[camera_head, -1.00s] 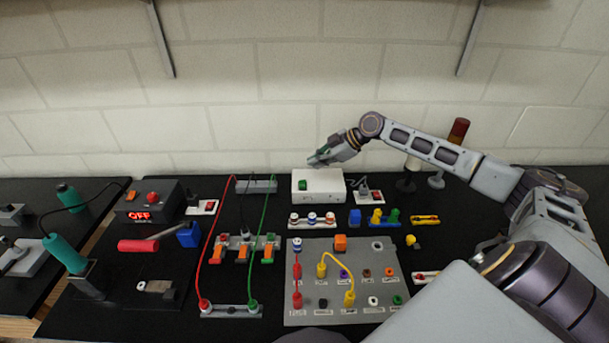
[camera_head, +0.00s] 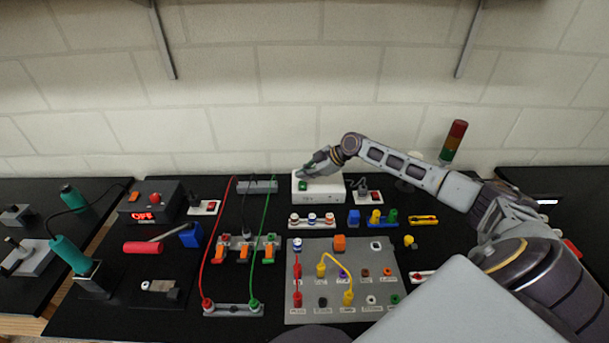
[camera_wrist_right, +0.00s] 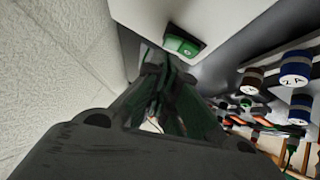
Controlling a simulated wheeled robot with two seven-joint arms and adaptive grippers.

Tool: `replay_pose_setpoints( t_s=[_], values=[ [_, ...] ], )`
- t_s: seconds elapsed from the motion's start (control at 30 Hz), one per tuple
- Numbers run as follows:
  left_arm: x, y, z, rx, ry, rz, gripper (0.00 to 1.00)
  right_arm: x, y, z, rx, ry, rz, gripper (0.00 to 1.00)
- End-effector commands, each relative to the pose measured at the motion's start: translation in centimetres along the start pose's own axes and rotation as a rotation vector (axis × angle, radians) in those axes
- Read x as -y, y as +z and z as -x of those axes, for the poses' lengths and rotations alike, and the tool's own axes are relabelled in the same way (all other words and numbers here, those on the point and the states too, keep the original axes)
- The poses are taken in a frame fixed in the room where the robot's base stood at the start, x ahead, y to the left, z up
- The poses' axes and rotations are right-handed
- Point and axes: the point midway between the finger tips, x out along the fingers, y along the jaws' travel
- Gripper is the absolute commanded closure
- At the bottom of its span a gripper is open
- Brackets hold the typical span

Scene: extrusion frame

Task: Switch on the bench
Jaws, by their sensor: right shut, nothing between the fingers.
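A white box (camera_head: 322,193) stands at the back middle of the bench, with a green switch (camera_head: 303,186) on its left part. The switch also shows in the right wrist view (camera_wrist_right: 182,46), on the underside edge of the box as pictured there. My right gripper (camera_head: 308,171) is shut and empty, just above and behind the switch in the head view. In the wrist view its fingertips (camera_wrist_right: 156,66) are close below and left of the switch; I cannot tell whether they touch. Small dark lettering on the box front is unreadable. My left gripper is not in view.
A dark power unit (camera_head: 150,201) at the left reads OFF in red. A signal tower (camera_head: 453,142) stands behind my right arm. The wall is close behind.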

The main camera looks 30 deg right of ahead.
Motion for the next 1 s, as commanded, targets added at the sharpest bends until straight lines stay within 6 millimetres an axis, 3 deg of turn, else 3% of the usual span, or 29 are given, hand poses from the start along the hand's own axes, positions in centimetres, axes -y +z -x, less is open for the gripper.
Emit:
replay_pose_setpoints(
  t_s=[0.63,1.0],
  values=[
    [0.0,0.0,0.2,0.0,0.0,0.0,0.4,0.1,0.8,-0.8,0.0,-0.002,-0.002,1.0],
    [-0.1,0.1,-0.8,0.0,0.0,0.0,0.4,-0.2,1.4,-1.4,0.001,-0.052,-0.053,1.0]
  ],
)
